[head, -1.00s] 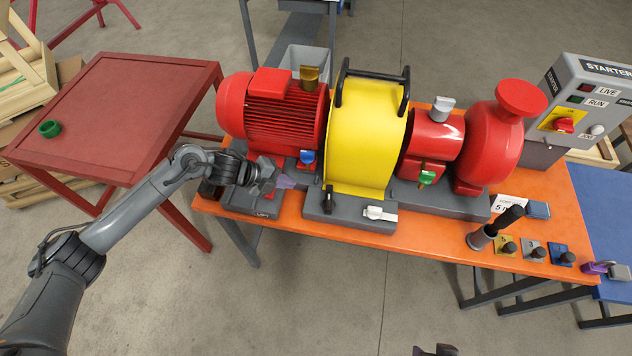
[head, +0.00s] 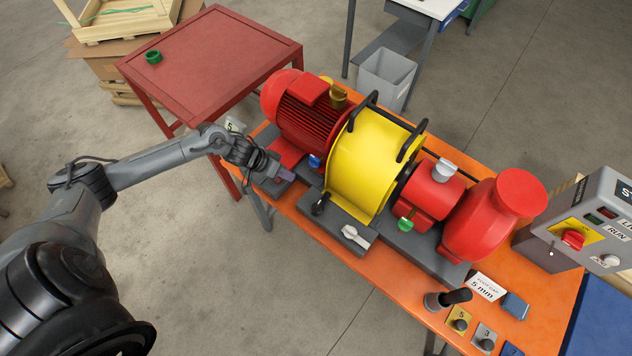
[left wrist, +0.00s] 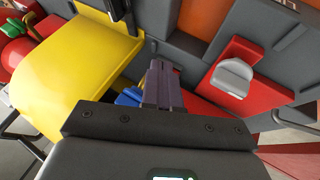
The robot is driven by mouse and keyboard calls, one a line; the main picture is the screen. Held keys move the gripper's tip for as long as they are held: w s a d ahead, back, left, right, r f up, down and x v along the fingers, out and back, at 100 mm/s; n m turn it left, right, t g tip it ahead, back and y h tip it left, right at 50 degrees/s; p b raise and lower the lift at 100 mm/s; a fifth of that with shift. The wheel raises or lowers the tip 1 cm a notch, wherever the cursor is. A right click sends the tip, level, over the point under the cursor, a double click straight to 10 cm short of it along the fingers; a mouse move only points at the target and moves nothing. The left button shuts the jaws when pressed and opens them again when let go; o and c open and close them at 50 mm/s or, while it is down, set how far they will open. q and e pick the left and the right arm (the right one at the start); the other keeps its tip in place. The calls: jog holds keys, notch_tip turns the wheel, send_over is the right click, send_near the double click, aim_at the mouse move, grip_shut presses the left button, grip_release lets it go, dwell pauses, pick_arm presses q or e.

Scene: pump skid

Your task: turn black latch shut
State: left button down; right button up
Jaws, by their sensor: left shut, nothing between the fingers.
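The black latch (head: 319,205) sits on the grey base in front of the yellow guard (head: 372,160), near its left front corner. Its lever looks small and slanted; I cannot tell its exact setting. A white latch (head: 353,236) lies to its right on the same base. My left gripper (head: 287,174) is shut and empty, left of the black latch and apart from it, near the red motor's base. In the left wrist view the shut purple-grey fingers (left wrist: 161,85) point into the scene beside the yellow guard (left wrist: 85,60). A dark part at the top edge may be the black latch.
The red motor (head: 308,112) and a blue knob (head: 315,161) stand close to my left gripper. A green knob (head: 405,224), red pump (head: 495,215) and starter box (head: 580,225) are further right. The floor in front of the orange table (head: 400,285) is clear.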

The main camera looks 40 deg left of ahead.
aim_at(325, 193)
pick_arm(q)
jog(key=x, duration=0.9)
jog(key=shift+b, duration=0.35)
jog(key=d, duration=0.2)
jog(key=d+p, duration=0.1)
jog(key=shift+w+d+f, duration=0.25)
jog(key=shift+w+d, duration=0.05)
jog(key=shift+w, duration=0.1)
jog(key=shift+d, duration=0.25)
jog(key=shift+d, duration=0.15)
jog(key=shift+w+d+r+p, duration=0.15)
jog(key=shift+w+d+p, duration=0.1)
jog(key=shift+d+p, duration=0.45)
jog(key=shift+p, duration=0.35)
jog(key=shift+a+f, duration=0.1)
jog(key=shift+f, duration=0.1)
